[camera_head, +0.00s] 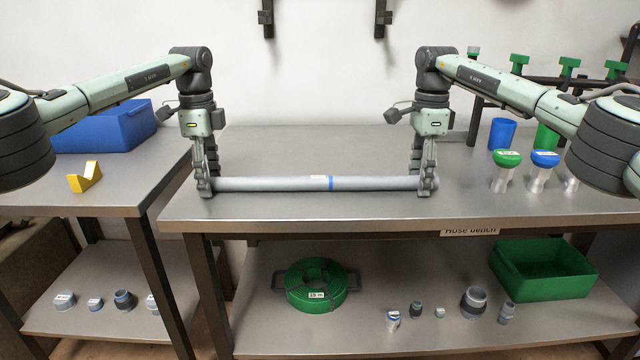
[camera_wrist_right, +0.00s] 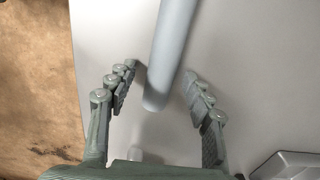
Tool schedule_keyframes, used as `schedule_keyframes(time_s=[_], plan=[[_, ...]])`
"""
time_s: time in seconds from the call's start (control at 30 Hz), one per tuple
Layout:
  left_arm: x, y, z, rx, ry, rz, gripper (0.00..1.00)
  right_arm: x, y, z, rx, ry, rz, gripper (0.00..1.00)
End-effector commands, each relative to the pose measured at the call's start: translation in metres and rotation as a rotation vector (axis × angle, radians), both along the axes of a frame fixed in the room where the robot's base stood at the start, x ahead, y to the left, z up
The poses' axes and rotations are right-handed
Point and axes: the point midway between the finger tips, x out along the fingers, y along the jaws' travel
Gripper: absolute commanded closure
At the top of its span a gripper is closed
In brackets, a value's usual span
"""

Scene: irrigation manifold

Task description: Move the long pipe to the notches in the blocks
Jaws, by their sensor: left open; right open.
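The long grey pipe (camera_head: 290,184) with a blue band lies level across the front of the middle bench. My left gripper (camera_head: 204,186) is open at the pipe's left end. My right gripper (camera_head: 427,184) is open at its right end. In the right wrist view the pipe (camera_wrist_right: 170,55) has its end between the two spread fingers of the right gripper (camera_wrist_right: 160,95), with gaps on both sides. A yellow block (camera_head: 85,177) with a V-shaped notch stands on the left table. I see no second notched block.
A blue bin (camera_head: 110,128) stands behind the yellow block. Green-topped and blue-topped fittings (camera_head: 506,172) and a blue cup (camera_head: 502,133) stand at the right of the bench (camera_head: 320,150). A gap separates the left table from the bench. The shelf below holds a green reel (camera_head: 317,285) and a green crate (camera_head: 540,270).

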Motion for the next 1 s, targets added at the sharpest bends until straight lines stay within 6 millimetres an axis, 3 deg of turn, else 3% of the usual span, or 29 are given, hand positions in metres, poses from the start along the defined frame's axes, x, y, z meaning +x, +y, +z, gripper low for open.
schedule_keyframes(time_s=[0.17,0.57,1.0], plan=[[0.0000,0.0001,0.0000,0.000,0.000,0.000,0.49,0.0000,-0.0001,0.0000,0.000,0.000,0.000,0.49],[0.0001,-0.0001,0.0003,0.000,0.000,0.000,0.98,0.0001,0.0001,0.0003,0.000,0.000,0.000,0.98],[0.0002,-0.0003,0.0073,0.000,-0.001,0.000,1.00,0.0002,0.0003,0.0073,0.000,-0.001,0.000,1.00]])
